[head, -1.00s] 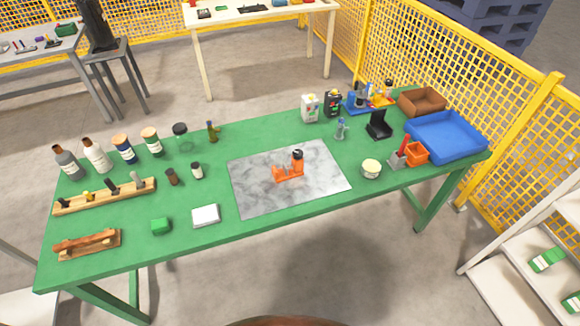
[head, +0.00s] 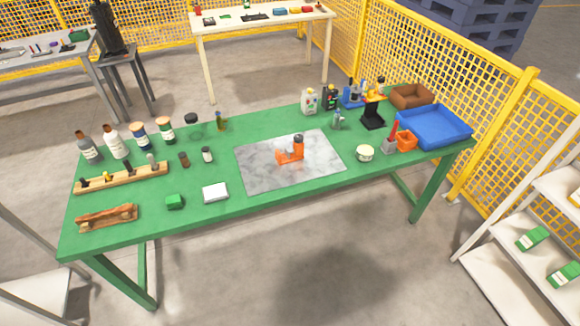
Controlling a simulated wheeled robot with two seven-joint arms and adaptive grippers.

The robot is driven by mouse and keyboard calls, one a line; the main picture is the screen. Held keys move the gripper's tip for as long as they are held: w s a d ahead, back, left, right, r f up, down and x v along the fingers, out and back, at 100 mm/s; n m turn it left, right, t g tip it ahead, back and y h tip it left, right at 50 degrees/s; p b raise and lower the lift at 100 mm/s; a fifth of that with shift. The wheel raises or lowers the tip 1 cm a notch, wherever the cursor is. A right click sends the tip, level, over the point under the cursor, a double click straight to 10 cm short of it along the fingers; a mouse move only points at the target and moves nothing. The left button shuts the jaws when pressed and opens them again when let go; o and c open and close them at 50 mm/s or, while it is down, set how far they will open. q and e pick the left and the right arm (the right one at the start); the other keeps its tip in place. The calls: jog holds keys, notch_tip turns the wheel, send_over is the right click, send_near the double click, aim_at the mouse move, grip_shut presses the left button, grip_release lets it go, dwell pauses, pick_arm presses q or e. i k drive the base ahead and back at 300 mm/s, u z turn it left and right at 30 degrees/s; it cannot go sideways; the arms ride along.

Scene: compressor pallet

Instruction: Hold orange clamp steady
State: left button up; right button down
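The orange clamp (head: 291,152) stands on a grey marbled mat (head: 262,177) in the middle of the green table (head: 240,203). It has an upright part with a dark top at its right end and a low base reaching left. Nothing touches it. Neither of my grippers shows in the head view.
Several bottles (head: 116,145), a wooden tool rack (head: 122,177), a green block (head: 174,202) and a white box (head: 215,192) are on the left. A blue tray (head: 436,127), an orange bin (head: 406,140) and a round tin (head: 364,153) are on the right. Yellow fencing (head: 425,90) stands behind.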

aim_at(298, 139)
jog(key=z, duration=0.75)
jog(key=i, duration=1.2)
jog(key=u, duration=0.05)
